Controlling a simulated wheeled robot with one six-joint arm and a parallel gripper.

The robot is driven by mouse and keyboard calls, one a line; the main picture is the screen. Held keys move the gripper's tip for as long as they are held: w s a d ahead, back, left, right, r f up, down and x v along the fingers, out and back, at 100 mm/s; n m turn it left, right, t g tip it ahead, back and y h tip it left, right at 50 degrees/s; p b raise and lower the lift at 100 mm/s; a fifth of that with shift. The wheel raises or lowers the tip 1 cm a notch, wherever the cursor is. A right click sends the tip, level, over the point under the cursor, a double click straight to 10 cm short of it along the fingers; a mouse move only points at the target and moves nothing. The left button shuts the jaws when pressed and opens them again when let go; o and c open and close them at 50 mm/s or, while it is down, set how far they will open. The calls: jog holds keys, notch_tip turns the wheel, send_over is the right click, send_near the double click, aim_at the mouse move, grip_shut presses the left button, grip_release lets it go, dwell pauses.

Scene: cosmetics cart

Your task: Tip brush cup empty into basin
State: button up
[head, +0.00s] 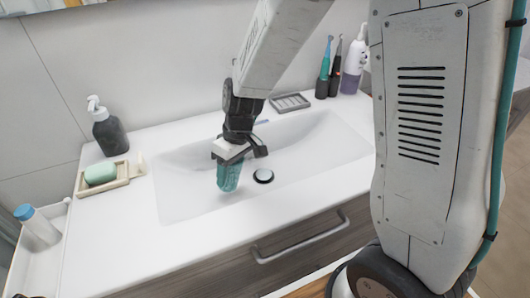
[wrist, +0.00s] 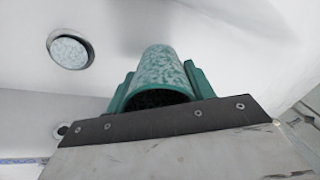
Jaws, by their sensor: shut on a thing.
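The brush cup (head: 229,178) is a speckled teal-green cup. My gripper (head: 238,158) is shut on it and holds it over the left part of the white basin (head: 310,152). In the wrist view the cup (wrist: 163,72) sits between green finger pads, with a dark open end toward the camera. No brush shows in or under the cup; its inside is too dark to tell. The round drain plug (head: 263,176) lies to the right of the cup in the head view, and it also shows in the wrist view (wrist: 70,50).
A dark soap dispenser (head: 109,130) and a tray (head: 104,180) with a green soap bar stand left of the basin. A grey soap dish (head: 291,102), electric toothbrushes (head: 325,70) and a purple-labelled bottle (head: 354,64) stand behind. A blue-capped bottle (head: 37,224) is far left.

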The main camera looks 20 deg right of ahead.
jog(key=shift+s+a+f+t+h, duration=0.15)
jog(key=shift+a+f+h, duration=0.2)
jog(key=shift+h, duration=0.35)
jog(key=shift+a+f+t+h, duration=0.15)
jog(key=shift+a+h, duration=0.3)
jog(key=shift+h, duration=0.25)
